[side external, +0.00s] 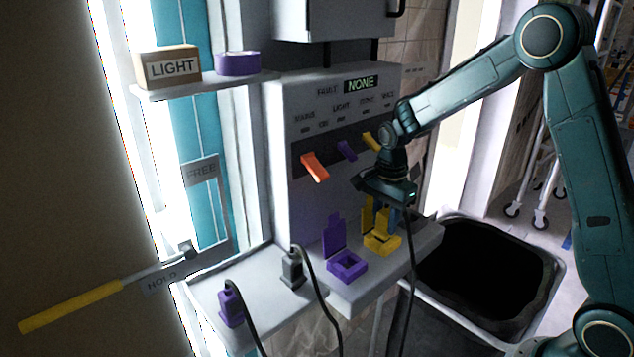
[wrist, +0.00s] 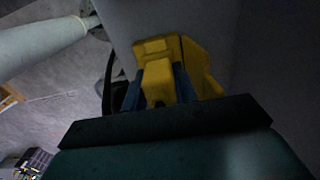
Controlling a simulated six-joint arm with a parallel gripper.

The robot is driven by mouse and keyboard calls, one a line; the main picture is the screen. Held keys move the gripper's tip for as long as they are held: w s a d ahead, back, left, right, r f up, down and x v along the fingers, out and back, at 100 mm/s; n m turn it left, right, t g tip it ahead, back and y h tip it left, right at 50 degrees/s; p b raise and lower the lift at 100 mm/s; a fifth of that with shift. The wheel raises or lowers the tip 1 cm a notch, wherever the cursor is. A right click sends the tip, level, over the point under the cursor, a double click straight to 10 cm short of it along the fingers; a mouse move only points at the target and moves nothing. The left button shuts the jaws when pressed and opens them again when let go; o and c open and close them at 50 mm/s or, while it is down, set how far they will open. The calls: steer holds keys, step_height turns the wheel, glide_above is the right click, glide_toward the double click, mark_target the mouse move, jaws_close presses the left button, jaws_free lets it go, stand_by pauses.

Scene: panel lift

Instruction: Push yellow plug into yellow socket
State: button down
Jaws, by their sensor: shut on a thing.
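My gripper (side external: 388,212) points down over the yellow socket (side external: 382,244), which sits on the grey ledge with an upright yellow flap (side external: 367,214) at its back. In the wrist view, my gripper (wrist: 159,90) is shut on the yellow plug (wrist: 158,80), with a blue finger on each side. Behind the plug the yellow socket (wrist: 200,62) shows. In the side view the plug is largely hidden among the fingers and yellow flap. I cannot tell whether its tip is inside the socket or just above it. A dark cord hangs down below the gripper.
A purple socket (side external: 347,266) stands left of the yellow one. A black plug (side external: 292,268) and a purple plug (side external: 229,303) stand on the lower shelf with cords. Orange (side external: 314,167) and purple (side external: 347,150) levers jut from the panel. A dark bin (side external: 490,268) is at right.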

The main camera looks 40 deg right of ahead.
steer(key=shift+f, duration=0.35)
steer(key=c, duration=1)
jaws_free()
steer(key=shift+w+r, duration=0.1)
steer(key=shift+r, duration=0.15)
steer(key=shift+w+r, duration=0.1)
steer(key=shift+r, duration=0.5)
steer(key=r, duration=1.2)
steer(key=shift+s, duration=0.25)
steer(key=shift+r, duration=0.1)
